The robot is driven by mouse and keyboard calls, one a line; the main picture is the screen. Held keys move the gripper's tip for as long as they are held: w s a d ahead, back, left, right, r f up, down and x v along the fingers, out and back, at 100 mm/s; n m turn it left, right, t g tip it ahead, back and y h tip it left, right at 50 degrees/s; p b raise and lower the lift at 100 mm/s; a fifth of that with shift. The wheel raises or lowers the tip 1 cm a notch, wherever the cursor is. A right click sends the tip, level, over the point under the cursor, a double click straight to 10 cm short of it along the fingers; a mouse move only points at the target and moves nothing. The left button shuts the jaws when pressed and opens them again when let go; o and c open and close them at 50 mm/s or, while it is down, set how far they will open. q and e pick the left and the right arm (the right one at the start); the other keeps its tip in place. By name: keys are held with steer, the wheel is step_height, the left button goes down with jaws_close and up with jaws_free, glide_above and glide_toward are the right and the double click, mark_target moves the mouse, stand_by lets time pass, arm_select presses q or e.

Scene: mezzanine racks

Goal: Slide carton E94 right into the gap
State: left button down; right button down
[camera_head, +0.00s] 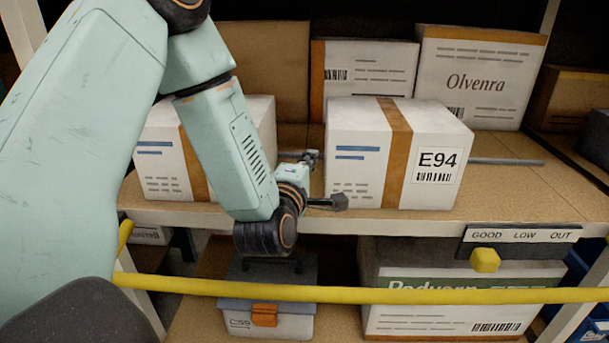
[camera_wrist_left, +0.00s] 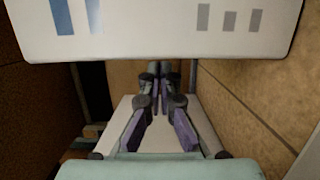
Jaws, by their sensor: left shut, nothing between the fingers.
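Carton E94 (camera_head: 362,165) is a white box with a brown tape band and an E94 label, upright on the shelf right of centre. Bare shelf (camera_head: 510,188) lies to its right. My left gripper (camera_head: 312,156) is shut and empty, just left of the carton, in the space between it and another white carton (camera_head: 158,150). I cannot tell whether it touches carton E94. In the left wrist view the closed fingers (camera_wrist_left: 154,78) point away from the camera; a white carton face with blue and grey marks fills the top. My right gripper is not in view.
Behind stand an Olvenra carton (camera_head: 478,75) and other boxes. A grey rod (camera_head: 505,161) runs behind carton E94. A yellow bar (camera_head: 370,292) crosses in front, below the shelf edge. A GOOD LOW OUT plate (camera_head: 525,236) with a yellow knob (camera_head: 485,260) hangs at the right front.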

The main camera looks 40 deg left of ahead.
arm_select(q)
steer(key=shift+d+x, duration=0.25)
steer(key=shift+x, duration=0.9)
steer(key=shift+w+a, duration=0.35)
steer(key=shift+w, duration=0.3)
steer(key=shift+d, duration=0.1)
steer(key=shift+d, duration=0.1)
